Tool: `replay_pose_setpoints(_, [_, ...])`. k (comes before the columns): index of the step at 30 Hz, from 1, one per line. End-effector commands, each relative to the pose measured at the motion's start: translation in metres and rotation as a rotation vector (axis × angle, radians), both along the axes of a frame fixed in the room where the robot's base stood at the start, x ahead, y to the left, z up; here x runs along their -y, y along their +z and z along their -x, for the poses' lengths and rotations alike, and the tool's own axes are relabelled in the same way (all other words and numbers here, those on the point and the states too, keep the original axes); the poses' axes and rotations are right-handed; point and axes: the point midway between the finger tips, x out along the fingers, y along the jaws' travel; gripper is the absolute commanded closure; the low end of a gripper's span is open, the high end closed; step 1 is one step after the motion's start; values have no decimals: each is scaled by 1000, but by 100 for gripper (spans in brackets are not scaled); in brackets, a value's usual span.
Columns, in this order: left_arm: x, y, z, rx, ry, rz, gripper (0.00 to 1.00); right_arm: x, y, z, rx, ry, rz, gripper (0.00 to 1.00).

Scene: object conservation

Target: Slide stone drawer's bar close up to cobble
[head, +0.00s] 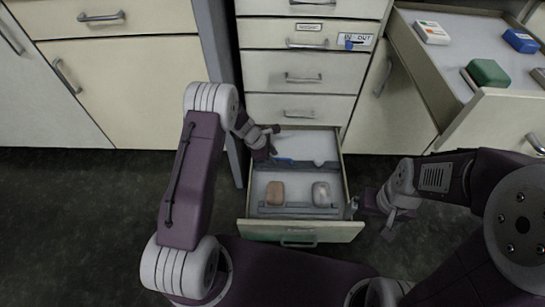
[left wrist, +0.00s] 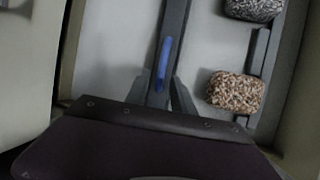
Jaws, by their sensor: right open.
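The open stone drawer (head: 305,234) is low at the middle of the head view. A brown speckled stone (head: 275,192) and a grey stone (head: 321,194) lie inside it, near its front. The left wrist view shows the brown stone (left wrist: 235,93) and the dark grey stone (left wrist: 254,8). A dark bar (left wrist: 175,22) with a blue grip (left wrist: 163,62) crosses the drawer behind both stones, with a gap. My left gripper (left wrist: 161,82) has its fingers apart on either side of the bar by the blue grip. My right gripper (head: 366,206) is open and empty, right of the drawer.
A dark low strip (head: 296,210) lies in front of the stones, close to them. Shut drawers (head: 298,72) rise above. A higher open drawer (head: 447,75) at the right holds several boxes, including a green one (head: 488,72). Dark floor is clear at the left.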

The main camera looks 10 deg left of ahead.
Motion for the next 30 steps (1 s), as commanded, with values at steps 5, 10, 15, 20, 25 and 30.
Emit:
replay_pose_setpoints(5, [0, 0, 0, 0, 0, 0, 100, 0, 0, 0, 0, 0, 0, 6])
replay_pose_setpoints(10, [0, 0, 0, 0, -1, 0, 100, 0, 0, 0, 0, 0, 0, 6])
replay_pose_setpoints(15, [0, 0, 0, 0, -1, 0, 100, 0, 0, 0, 0, 0, 0, 6])
replay_pose_setpoints(20, [0, 0, 0, 0, -1, 0, 100, 0, 0, 0, 0, 0, 0, 6])
replay_pose_setpoints(25, [0, 0, 0, 0, -1, 0, 100, 0, 0, 0, 0, 0, 0, 6])
replay_pose_setpoints(30, [0, 0, 0, 1, -1, 0, 100, 0, 0, 0, 0, 0, 0, 6])
